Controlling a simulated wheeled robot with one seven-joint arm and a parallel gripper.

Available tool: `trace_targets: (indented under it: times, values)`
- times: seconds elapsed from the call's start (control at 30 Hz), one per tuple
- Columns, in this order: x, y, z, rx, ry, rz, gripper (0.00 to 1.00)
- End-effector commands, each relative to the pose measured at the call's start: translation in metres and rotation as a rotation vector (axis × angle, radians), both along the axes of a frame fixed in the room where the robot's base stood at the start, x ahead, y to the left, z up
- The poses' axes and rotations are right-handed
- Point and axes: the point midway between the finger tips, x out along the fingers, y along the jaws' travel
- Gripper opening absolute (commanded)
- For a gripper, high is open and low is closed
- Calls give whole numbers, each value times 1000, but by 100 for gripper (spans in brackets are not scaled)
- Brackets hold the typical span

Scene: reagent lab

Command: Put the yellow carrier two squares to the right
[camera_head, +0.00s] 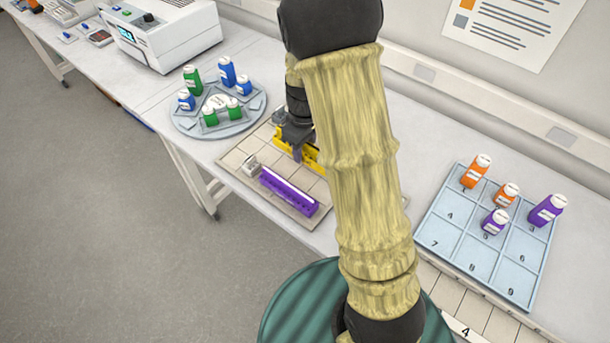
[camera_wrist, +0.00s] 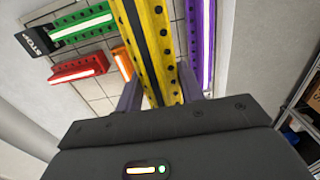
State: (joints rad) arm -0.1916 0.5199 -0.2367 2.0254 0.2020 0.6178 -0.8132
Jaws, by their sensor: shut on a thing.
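The yellow carrier (camera_head: 312,156) is a long bar with dark holes, partly hidden behind my arm in the head view. My gripper (camera_head: 298,148) is shut on it from above. In the wrist view the yellow carrier (camera_wrist: 155,45) runs between the two fingers (camera_wrist: 160,95) and looks nearer the camera than the other carriers; I cannot tell how far it is above the board. The tiled board (camera_head: 236,157) lies below. The purple carrier (camera_head: 290,192) lies near its front edge, and in the wrist view (camera_wrist: 200,40) it is right of the yellow one, apart from it.
The wrist view shows a green carrier (camera_wrist: 82,28), a red carrier (camera_wrist: 80,68), an orange carrier (camera_wrist: 122,63) and a black STOP piece (camera_wrist: 36,41). A round bottle tray (camera_head: 178,122) stands left of the board, a numbered blue tray (camera_head: 440,240) right.

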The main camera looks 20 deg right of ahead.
Motion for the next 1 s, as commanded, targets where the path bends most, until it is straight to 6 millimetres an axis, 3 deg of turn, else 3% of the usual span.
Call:
trace_targets:
  times: [0.4, 0.77, 1.0]
  values:
    - [-1, -3, -54, 0, 2, -6, 10]
    - [0, -3, -59, 1, 1, -6, 10]
    - [-1, -3, -86, 0, 5, -5, 10]
